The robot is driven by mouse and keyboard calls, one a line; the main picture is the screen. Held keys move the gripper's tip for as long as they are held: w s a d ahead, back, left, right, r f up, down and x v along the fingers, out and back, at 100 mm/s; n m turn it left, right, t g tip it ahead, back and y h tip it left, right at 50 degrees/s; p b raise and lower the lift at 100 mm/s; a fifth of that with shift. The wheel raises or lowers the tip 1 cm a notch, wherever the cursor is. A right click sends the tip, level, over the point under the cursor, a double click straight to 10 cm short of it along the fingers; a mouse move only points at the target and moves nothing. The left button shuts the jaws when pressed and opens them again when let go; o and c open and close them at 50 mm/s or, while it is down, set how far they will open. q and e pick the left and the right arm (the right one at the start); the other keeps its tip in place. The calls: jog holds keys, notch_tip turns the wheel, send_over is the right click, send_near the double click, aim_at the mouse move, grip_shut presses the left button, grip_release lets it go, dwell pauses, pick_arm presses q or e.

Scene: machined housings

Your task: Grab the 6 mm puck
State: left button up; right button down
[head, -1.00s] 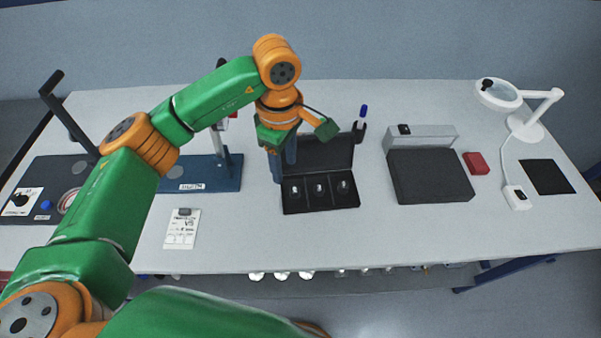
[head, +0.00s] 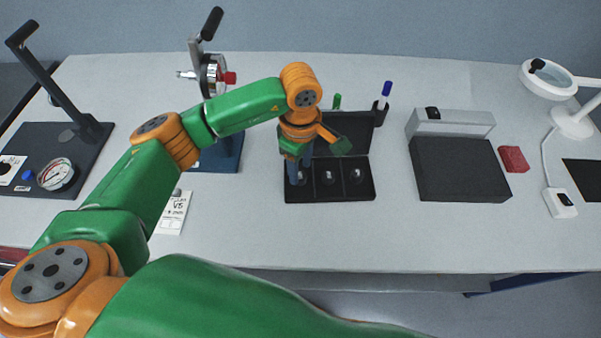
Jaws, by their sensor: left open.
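An open black case (head: 331,194) stands mid-table with small metallic pucks in its compartments. One puck shows in the middle compartment (head: 327,177) and one in the right compartment (head: 356,176). I cannot read any sizes, so I cannot tell which is the 6 mm puck. My left gripper (head: 298,170) is open and points down over the left compartment. Its fingers partly hide the puck there (head: 299,178), and I cannot tell whether they touch it. My right gripper is not in view.
The case's raised lid and pen holder (head: 380,112) stand just behind. A dark block (head: 460,170), a red box (head: 513,159) and a magnifier lamp (head: 548,79) are to the right. A gauge stand (head: 213,75) is behind my left arm; a label card (head: 173,215) lies in front.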

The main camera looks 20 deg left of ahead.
aim_at(300, 178)
pick_arm(q)
jog(key=shift+f, duration=1.2)
grip_shut()
jog(key=shift+r, duration=0.15)
